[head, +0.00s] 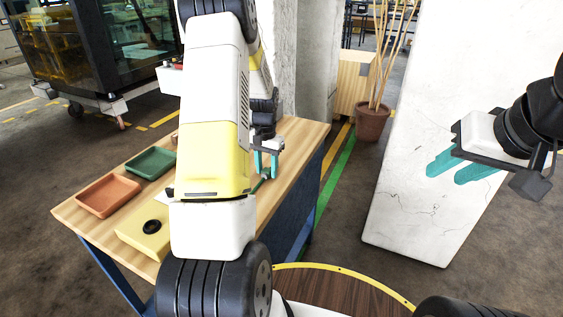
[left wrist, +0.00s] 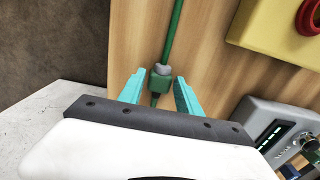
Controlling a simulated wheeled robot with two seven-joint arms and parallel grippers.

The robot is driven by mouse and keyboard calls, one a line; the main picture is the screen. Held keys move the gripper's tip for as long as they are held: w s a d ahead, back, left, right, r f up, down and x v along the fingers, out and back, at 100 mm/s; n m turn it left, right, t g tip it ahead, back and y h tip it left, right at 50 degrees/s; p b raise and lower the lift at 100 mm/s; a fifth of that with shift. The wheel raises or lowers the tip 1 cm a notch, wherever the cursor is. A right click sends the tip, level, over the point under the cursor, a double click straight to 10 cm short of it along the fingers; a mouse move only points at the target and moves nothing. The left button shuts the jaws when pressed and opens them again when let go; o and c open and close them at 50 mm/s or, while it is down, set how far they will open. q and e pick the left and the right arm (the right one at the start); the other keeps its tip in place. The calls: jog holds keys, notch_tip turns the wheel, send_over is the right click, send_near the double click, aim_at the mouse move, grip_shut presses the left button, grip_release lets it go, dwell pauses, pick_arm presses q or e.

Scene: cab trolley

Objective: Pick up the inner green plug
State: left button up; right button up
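A green plug (left wrist: 160,78) with a grey collar and a green cable (left wrist: 174,30) lies over the wooden table in the left wrist view. My left gripper (left wrist: 160,92) is open, with one teal finger on each side of the plug and visible gaps between. In the head view my left gripper (head: 266,163) points down over the table's right part, and a small green piece (head: 258,186) shows beside it, partly hidden by my arm. My right gripper (head: 444,175) is open and empty, in front of the white pillar. I cannot tell the plug's height from the table.
The wooden table (head: 300,140) carries a terracotta tray (head: 107,195), a green tray (head: 151,163) and a yellow box (head: 132,234). A grey device (left wrist: 255,115) and green parts (left wrist: 308,146) show in the left wrist view. A white pillar (head: 440,90) stands at right.

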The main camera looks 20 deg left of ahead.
pick_arm(q)
grip_shut()
